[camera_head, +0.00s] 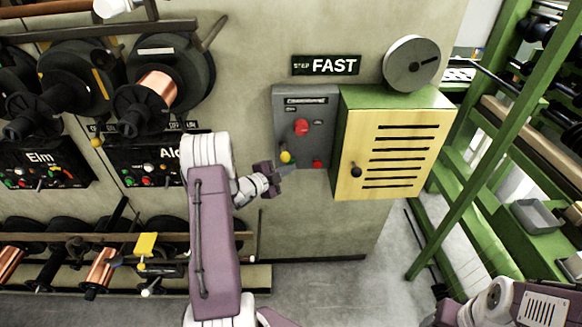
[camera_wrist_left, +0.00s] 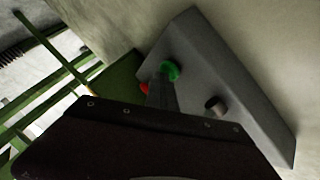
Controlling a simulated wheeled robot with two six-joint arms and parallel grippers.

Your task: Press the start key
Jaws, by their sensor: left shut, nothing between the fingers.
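A grey control box (camera_head: 300,98) is on the wall, with a large red button (camera_head: 301,127), a yellow button (camera_head: 285,157) and a small red button (camera_head: 317,163). My left gripper (camera_head: 288,170) is shut and empty at the box's lower part, just below the yellow button. In the left wrist view its fingers (camera_wrist_left: 162,92) point at a green button (camera_wrist_left: 170,70), and the tips overlap its lower edge. I cannot tell whether they touch it. My right gripper is not in view.
A yellow cabinet (camera_head: 390,155) with a green top adjoins the box on the right. A sign reading FAST (camera_head: 325,65) and a grey disc (camera_head: 411,63) are above. Wire spools (camera_head: 165,85) are at left, and a green rack (camera_head: 480,130) is at right.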

